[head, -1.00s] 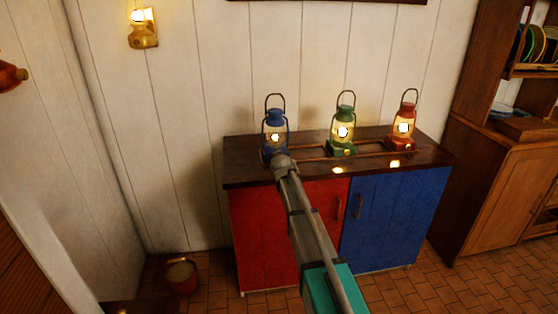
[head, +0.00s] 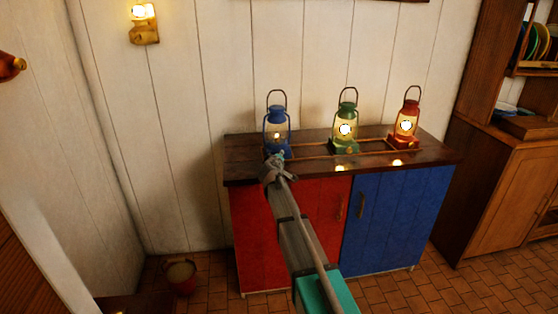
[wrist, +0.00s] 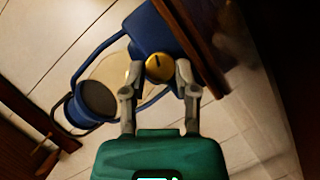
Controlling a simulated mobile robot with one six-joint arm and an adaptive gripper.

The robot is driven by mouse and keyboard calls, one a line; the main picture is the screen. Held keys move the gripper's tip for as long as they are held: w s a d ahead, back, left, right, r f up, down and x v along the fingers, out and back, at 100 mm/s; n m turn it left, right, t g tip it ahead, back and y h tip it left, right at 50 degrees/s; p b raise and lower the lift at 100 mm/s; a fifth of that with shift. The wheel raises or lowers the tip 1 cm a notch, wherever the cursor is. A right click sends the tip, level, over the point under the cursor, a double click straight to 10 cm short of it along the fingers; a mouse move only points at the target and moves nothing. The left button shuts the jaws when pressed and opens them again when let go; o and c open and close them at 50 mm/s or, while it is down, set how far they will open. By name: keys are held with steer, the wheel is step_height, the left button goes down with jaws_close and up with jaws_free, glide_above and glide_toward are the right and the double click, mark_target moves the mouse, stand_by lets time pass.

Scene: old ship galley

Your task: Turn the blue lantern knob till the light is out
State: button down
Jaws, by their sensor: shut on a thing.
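The blue lantern (head: 277,128) stands upright at the left end of the cabinet top. Its flame is small and dim, while the green lantern (head: 346,126) and the red lantern (head: 405,124) glow brightly. In the wrist view the blue lantern (wrist: 153,33) appears tilted, with its brass knob (wrist: 160,67) facing the camera; the knob has a dark mark on its face. My gripper (wrist: 158,75) has its two grey fingers on either side of the knob and is shut on it. In the head view my gripper (head: 277,160) is at the lantern's base and hides the knob.
A lit wall lamp (head: 143,25) hangs at upper left. A bucket (head: 181,275) stands on the floor left of the cabinet.

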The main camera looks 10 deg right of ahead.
steer(key=shift+n, duration=0.4)
steer(key=shift+c, duration=1.9)
jaws_free()
steer(key=shift+m, duration=0.4)
